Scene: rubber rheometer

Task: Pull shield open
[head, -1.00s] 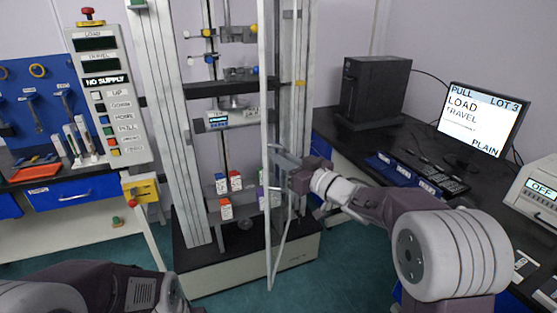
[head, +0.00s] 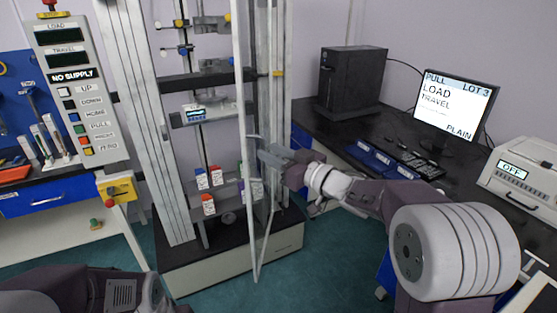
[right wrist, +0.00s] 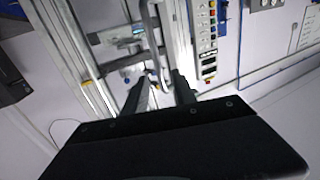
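The shield (head: 249,215) is a clear panel in a thin pale frame on the front of the tall test machine. It stands swung out at an angle from the machine, its lower corner over the floor in front of the base. Its pale bar handle also shows in the right wrist view (right wrist: 152,38). My right gripper (head: 266,153) is at the handle; in the right wrist view its two dark fingers (right wrist: 163,82) stand on either side of the bar and seem closed on it. Exact finger contact is hard to see. My left gripper is not visible.
Several small red, blue and purple-labelled boxes (head: 208,204) sit on the machine's lower shelf. A control panel (head: 76,90) stands at left. A black bench with monitor (head: 455,103) and computer tower (head: 350,80) lies at right. The teal floor in front is open.

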